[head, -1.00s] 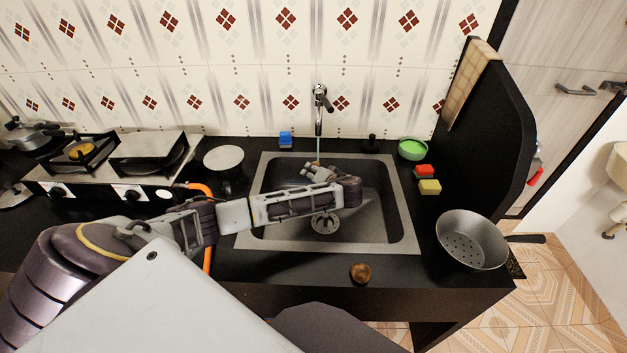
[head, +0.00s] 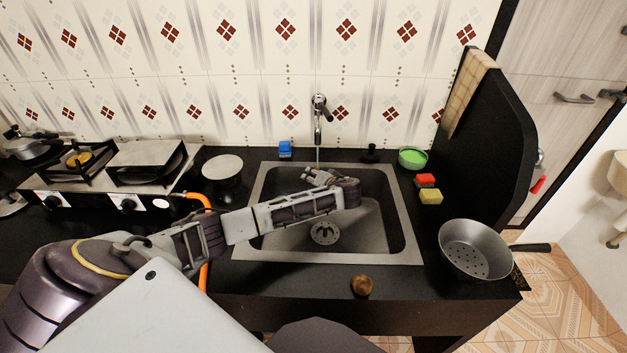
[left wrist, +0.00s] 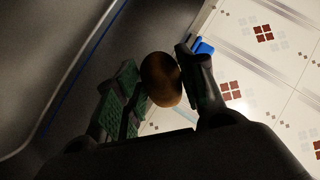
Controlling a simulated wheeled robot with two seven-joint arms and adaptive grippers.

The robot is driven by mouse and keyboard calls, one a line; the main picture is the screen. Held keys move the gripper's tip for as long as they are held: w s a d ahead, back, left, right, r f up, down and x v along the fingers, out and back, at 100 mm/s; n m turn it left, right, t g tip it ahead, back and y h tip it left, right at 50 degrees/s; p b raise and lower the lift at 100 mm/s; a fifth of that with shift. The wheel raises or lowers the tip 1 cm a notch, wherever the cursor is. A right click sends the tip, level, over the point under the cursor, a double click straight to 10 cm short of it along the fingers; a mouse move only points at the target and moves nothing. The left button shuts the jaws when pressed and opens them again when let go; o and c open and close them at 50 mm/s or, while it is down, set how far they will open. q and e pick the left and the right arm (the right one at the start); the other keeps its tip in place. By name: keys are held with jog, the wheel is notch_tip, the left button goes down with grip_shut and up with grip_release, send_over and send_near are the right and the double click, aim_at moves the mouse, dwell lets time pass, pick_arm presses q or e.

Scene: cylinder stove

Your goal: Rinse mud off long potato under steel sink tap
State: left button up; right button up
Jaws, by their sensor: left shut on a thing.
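The steel sink (head: 248,240) is set in the black counter, with the steel tap (head: 319,118) behind it against the tiled wall. A thin water stream (head: 318,155) runs down from the tap. My left gripper (head: 316,177) is over the back of the basin, under the tap. In the left wrist view it is shut on a brown oval potato (left wrist: 161,80) between its two fingers. In the head view the gripper hides most of this potato, and I cannot tell whether water touches it or whether mud is on it. My right gripper is not in view.
Another round brown potato (head: 361,285) lies on the counter's front edge. A stove (head: 100,180) is at left. A blue item (head: 285,149) sits behind the sink.

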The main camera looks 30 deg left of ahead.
pick_arm(q)
jog(key=shift+d, duration=0.1)
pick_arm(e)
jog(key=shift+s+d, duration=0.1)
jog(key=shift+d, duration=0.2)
pick_arm(q)
jog(key=shift+w+d, duration=0.35)
jog(key=shift+d, duration=0.1)
jog(key=shift+s+a+p, duration=0.35)
jog(key=shift+a+p, duration=0.05)
jog(key=shift+a, duration=0.15)
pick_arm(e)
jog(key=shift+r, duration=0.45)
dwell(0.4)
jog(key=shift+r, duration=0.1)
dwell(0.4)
pick_arm(q)
jog(key=s+d+p, duration=0.4)
jog(key=s+p, duration=0.1)
jog(key=s, duration=0.1)
jog(key=shift+s+d+p, duration=0.15)
jog(key=shift+s+p, duration=0.15)
jog(key=shift+s, duration=0.1)
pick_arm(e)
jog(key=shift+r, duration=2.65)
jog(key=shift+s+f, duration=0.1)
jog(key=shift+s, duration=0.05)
